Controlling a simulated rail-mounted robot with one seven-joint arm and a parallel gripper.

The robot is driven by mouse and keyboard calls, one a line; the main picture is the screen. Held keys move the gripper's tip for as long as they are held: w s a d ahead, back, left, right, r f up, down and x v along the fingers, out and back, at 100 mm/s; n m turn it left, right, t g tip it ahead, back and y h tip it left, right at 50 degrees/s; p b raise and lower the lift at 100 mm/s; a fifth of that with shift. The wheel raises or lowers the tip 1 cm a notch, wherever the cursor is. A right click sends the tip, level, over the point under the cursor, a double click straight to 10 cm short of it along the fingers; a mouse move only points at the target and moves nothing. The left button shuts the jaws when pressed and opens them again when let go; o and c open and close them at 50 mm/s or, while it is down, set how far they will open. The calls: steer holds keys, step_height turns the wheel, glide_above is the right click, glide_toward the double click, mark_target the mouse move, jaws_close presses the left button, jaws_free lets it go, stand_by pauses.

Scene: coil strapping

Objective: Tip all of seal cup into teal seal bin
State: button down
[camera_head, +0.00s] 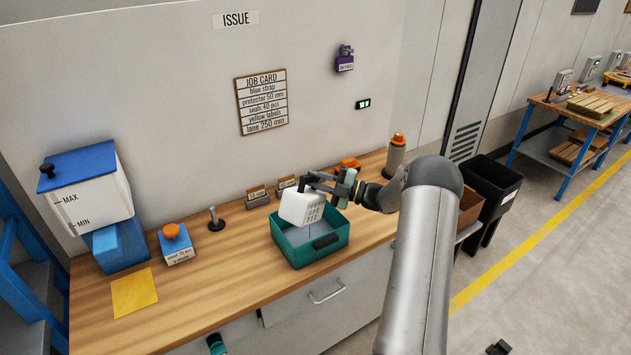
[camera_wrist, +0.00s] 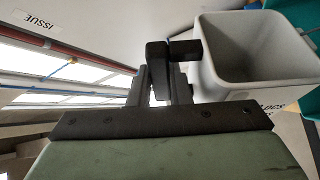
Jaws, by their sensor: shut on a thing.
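The white seal cup (camera_head: 302,208) is held above the teal seal bin (camera_head: 291,251), tilted, with printed lettering on its side. My gripper (camera_head: 322,182) is shut on the cup at its upper edge. In the wrist view the cup (camera_wrist: 216,62) is right of my dark gripper fingers (camera_wrist: 178,62), and its open mouth shows. The part of its grey inside that I see looks bare. A piece of teal, likely the bin (camera_wrist: 312,102), shows at the right edge there. The cup hides part of the bin; I see no seals in its visible floor.
A blue-and-white dispenser (camera_head: 95,193), a box with an orange knob (camera_head: 176,243) and a yellow sheet (camera_head: 134,292) are on the left of the wooden counter (camera_head: 215,287). Small label holders (camera_head: 257,194) and an orange-topped cylinder (camera_head: 396,155) stand behind. Dark bins (camera_head: 490,187) are at right.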

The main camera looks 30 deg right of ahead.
stand_by(0.3)
steer(key=shift+w+d+f+m+t, duration=0.1)
steer(key=shift+w+d+m+t, duration=0.2)
steer(key=shift+d+m, duration=0.3)
stand_by(1.0)
